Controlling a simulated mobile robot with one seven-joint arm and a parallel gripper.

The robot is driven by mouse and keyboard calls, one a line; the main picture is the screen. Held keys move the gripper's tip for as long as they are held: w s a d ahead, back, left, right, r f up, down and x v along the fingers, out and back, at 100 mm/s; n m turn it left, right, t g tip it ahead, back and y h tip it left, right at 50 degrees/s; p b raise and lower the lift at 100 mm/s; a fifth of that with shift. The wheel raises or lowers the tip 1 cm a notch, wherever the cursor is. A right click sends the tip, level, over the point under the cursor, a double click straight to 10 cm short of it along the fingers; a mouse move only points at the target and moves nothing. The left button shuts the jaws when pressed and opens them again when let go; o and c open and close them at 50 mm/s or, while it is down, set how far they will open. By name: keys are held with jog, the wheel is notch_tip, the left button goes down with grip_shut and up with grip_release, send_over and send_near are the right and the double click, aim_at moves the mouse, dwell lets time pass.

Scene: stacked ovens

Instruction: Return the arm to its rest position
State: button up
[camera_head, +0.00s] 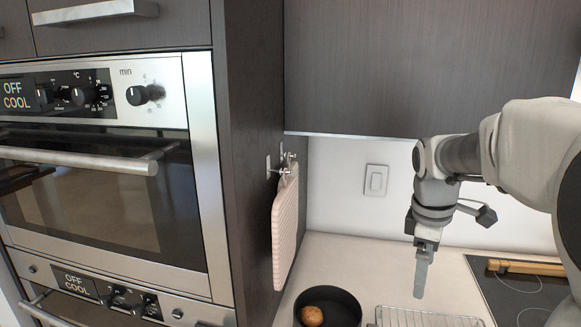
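My gripper (422,271) hangs at the end of my arm on the right side of the view, pointing down above the counter. It is seen edge-on, so I cannot tell whether its fingers are apart. Nothing shows held in it. The arm comes in from the right edge and bends down at the wrist. The gripper is apart from the oven (90,190) on the left, whose door looks closed.
A dark pan (344,304) holding a round brown item (312,316) and a wire rack (425,318) stand on the counter (385,275). A cooktop (525,297) is at right. An upper cabinet (420,65) overhangs.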

jog(key=s+a+m+t, duration=0.2)
jog(key=s+a+m, duration=0.3)
jog(key=s, duration=0.4)
jog(key=s+a+r+m+t+y, duration=0.1)
jog(key=s+a+m+t, duration=0.1)
jog(key=s+a+m, duration=0.4)
jog(key=s, duration=0.2)
jog(key=shift+s+a+r+t, duration=0.3)
jog(key=shift+s+a, duration=0.05)
jog(key=shift+a, duration=0.05)
